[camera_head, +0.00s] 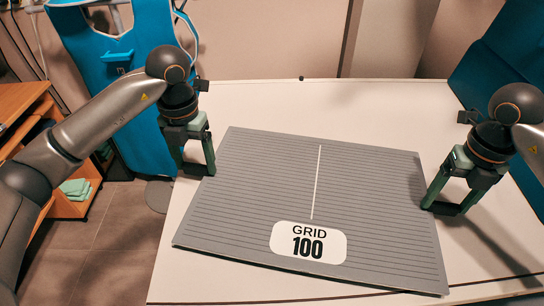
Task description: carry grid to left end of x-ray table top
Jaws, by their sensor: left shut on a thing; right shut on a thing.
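The grid (374,218) is a flat grey lined panel with a white centre line and a white label reading GRID 100. It lies over the white x-ray table top (270,101), slightly turned; I cannot tell whether it touches the top or is just above it. My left gripper (210,172) is shut on the grid's left edge near the far left corner. My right gripper (428,207) is shut on the grid's right edge, about midway along it. The table top's left edge shows just left of the grid.
A blue apron-like item (135,90) hangs beyond the table's left end. A wooden shelf (25,102) with folded green cloths (75,188) stands at far left. A blue panel (500,75) rises at the right. The table top behind the grid is clear.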

